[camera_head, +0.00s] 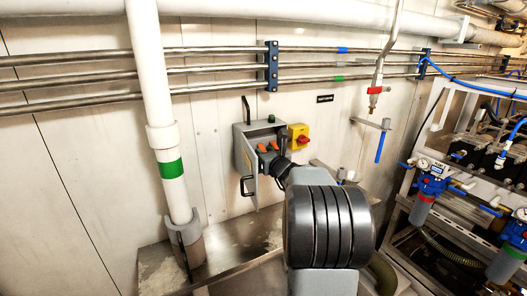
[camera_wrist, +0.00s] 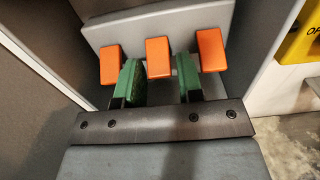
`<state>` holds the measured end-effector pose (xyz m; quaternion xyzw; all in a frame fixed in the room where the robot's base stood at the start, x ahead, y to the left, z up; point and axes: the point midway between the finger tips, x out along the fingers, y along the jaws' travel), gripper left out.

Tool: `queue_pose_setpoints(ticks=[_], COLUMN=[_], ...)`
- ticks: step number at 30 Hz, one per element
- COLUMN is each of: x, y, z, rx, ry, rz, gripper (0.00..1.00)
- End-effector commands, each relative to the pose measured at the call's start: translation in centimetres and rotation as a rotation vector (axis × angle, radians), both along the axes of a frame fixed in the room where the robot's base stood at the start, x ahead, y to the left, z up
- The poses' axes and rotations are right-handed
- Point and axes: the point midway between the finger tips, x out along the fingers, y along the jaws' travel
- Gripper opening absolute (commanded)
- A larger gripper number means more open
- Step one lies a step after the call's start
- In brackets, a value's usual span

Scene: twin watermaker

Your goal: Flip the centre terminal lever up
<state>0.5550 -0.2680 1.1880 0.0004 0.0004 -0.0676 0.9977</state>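Three orange terminal levers stand in a row inside the open grey box (camera_head: 243,130). In the wrist view they are the left lever (camera_wrist: 112,66), the centre lever (camera_wrist: 158,58) and the right lever (camera_wrist: 212,50). My gripper (camera_wrist: 160,80) is open, its two green-padded fingers pointing into the box. The centre lever shows between the fingers, with a visible gap on each side; I cannot tell how deep it sits between the tips. The left and right levers are outside the fingers. In the head view my arm partly hides the box's inside, and orange levers (camera_head: 262,148) show above it.
The box's door (camera_head: 248,172) hangs open at the left, close to my gripper. A yellow switch housing (camera_head: 293,130) with a red knob is right of the box. A white pipe (camera_head: 149,90) with a green band stands left. A blue-handled valve (camera_head: 380,147) is farther right.

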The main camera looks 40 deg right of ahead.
Motion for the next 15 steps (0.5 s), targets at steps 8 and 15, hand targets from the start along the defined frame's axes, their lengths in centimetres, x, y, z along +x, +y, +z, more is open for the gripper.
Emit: queue_pose_setpoints(ticks=[8, 15], x=[0.97, 0.96], y=[-0.11, -0.11], z=[-0.02, -0.04], rx=[0.001, 0.001], ry=[0.0, 0.0], rz=[0.0, 0.0], gripper=[0.34, 0.31])
